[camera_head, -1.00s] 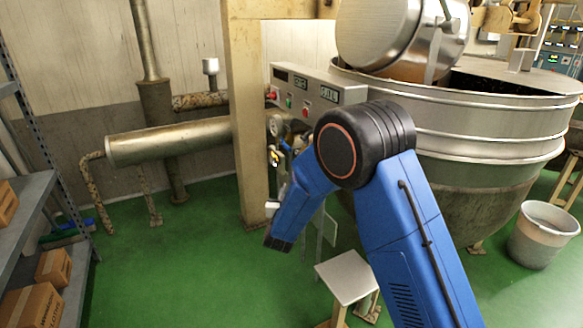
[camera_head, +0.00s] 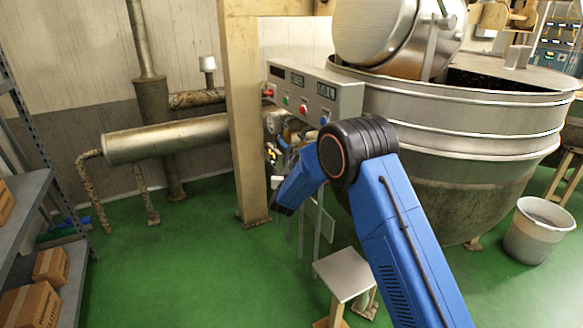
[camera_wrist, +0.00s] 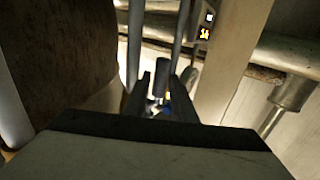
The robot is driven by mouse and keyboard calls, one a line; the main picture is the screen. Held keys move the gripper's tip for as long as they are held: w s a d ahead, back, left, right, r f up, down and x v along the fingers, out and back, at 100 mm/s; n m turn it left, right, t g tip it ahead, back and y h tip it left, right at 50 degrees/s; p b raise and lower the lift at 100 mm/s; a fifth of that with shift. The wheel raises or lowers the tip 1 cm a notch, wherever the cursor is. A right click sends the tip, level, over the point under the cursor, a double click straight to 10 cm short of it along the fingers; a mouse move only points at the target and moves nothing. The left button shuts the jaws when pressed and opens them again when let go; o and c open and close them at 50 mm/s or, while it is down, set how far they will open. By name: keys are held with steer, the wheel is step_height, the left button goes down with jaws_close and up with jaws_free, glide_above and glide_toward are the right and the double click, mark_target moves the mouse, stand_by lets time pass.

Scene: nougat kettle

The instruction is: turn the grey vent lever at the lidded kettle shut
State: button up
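The large steel kettle (camera_head: 450,128) stands at the right in the head view, behind my arm. Pipes and valve fittings with a small yellow-and-black tag (camera_head: 272,155) sit beneath the control box, left of the kettle. A small blue-and-white part lies lower between the fingers.
A beige post (camera_head: 243,120) and the control box (camera_head: 312,92) stand close to my arm. A small stool (camera_head: 343,272) is below it, and a bucket (camera_head: 538,230) is at the right. Shelving (camera_head: 30,215) lines the left. Green floor is clear between.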

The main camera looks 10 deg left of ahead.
steer(key=shift+w, duration=0.45)
jaws_close()
